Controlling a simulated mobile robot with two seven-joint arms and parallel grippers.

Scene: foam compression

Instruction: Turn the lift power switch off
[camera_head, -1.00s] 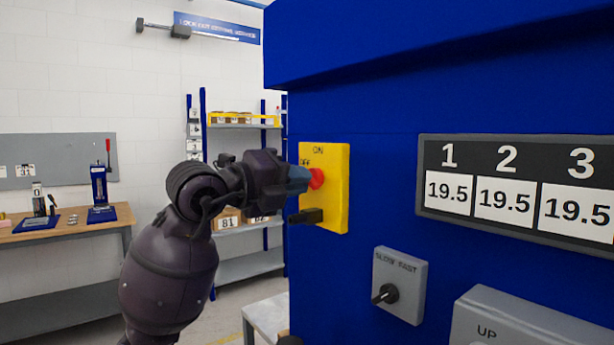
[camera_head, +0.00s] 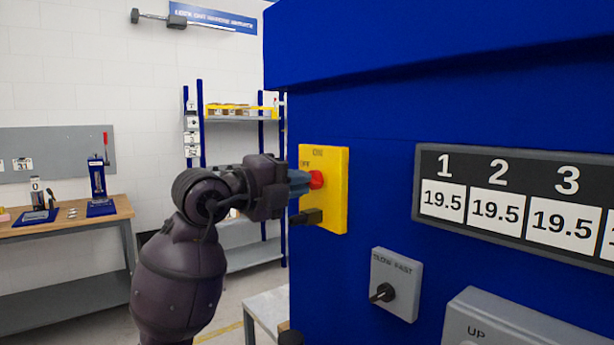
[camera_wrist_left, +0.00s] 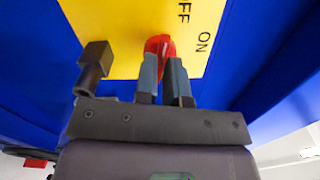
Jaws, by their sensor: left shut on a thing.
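The lift power switch is a yellow plate (camera_head: 337,208) on the blue machine wall, marked ON and OFF, with a red knob (camera_head: 317,179). My left gripper (camera_head: 304,182) comes in from the left and is shut on the red knob. In the left wrist view its two fingers (camera_wrist_left: 164,82) sit at either side of the red knob (camera_wrist_left: 159,45), which is partly hidden between them. The OFF and ON lettering shows just beyond. A black handle (camera_head: 306,217) sticks out of the plate below the knob. My right gripper is not in view.
The blue machine (camera_head: 380,110) fills the right side. It carries a display panel (camera_head: 428,147) reading 19.5 several times, a SLOW/FAST switch box (camera_head: 398,283) and an UP control box (camera_head: 510,320). A shelf rack (camera_head: 201,125) and a workbench (camera_head: 62,222) stand behind on the left.

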